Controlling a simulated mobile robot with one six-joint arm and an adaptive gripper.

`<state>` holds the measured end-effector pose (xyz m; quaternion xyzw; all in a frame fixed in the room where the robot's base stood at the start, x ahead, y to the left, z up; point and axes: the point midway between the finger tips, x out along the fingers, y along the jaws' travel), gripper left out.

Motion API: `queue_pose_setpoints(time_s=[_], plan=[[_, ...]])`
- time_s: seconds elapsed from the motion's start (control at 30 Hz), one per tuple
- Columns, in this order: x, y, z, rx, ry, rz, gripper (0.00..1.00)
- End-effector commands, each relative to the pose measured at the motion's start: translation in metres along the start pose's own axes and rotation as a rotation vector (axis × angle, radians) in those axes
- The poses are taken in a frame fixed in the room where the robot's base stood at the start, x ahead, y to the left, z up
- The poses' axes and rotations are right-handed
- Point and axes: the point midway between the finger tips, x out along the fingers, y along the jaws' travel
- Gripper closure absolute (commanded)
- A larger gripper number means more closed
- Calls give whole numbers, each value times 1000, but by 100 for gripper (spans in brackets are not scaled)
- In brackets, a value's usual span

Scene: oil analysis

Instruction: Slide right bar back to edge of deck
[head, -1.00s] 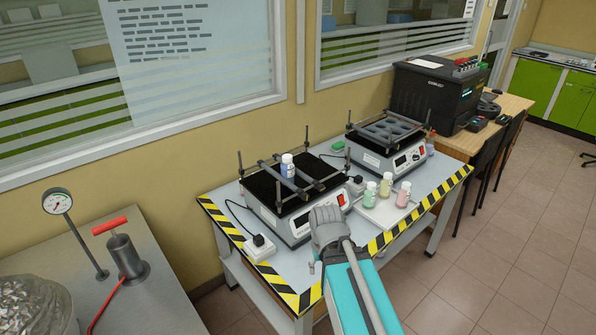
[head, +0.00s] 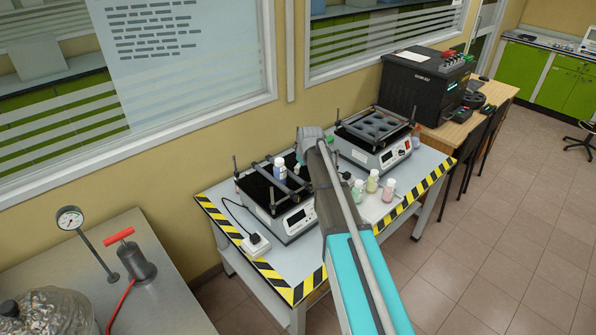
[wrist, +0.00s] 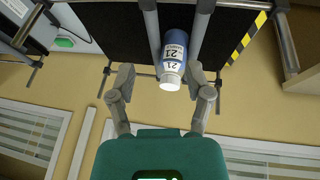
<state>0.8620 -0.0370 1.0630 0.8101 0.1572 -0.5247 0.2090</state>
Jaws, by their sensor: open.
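In the wrist view the bottle (wrist: 174,50) shows "21". The deck's right bar (wrist: 151,24) is left of the bottle there, since that view is turned round; the other bar (wrist: 204,30) is on the bottle's other side. My gripper (wrist: 161,82) is open and empty, its fingers apart on either side of the bottle's cap end in the picture. Contact with a bar cannot be told. In the head view my arm hides the fingers and the deck's right part.
A second shaker (head: 375,160) stands behind to the right. Several capped bottles (head: 372,180) stand on the table's right side. Upright posts (head: 236,168) rise at the deck corners. A power socket (head: 256,246) lies front left. The wall is close behind the table.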

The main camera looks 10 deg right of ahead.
Motion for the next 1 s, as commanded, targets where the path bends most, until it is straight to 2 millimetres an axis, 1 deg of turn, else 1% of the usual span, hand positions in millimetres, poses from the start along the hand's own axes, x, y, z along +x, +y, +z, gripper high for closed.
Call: queue_pose_setpoints(time_s=[0.03,0.13,0.63,0.77,1.0], plan=[[-2,8,-10,-11,9,5,35],[-2,13,-15,-27,19,11,35],[2,12,-15,-30,21,11,35],[7,11,-15,-31,21,11,35],[24,11,-15,-30,20,11,35]])
